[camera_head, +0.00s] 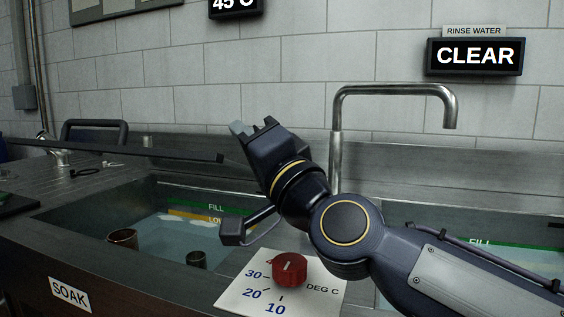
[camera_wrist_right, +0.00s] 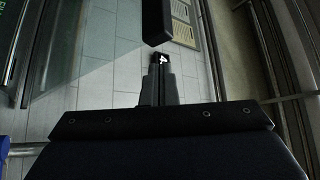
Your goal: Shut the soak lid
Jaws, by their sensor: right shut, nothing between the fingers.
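The soak basin, marked by a SOAK label (camera_head: 70,294), shows its open top and water in the head view. The soak lid (camera_head: 150,152) seems to be the thin dark panel seen almost edge-on above the basin's back, raised clear of the rim. A dark U-shaped handle (camera_head: 95,126) rises over it. My right gripper (camera_head: 253,128) is shut and empty, just right of the panel's right end; I cannot tell whether they touch. In the right wrist view its fingers (camera_wrist_right: 161,64) are together, close below a dark bar (camera_wrist_right: 155,20). My left gripper is out of view.
A red knob (camera_head: 290,269) on a temperature plate stands under my right arm. Two cups, one brown (camera_head: 123,239), stand in the basin. A tall metal faucet (camera_head: 336,150) rises behind my arm. A second basin lies at right.

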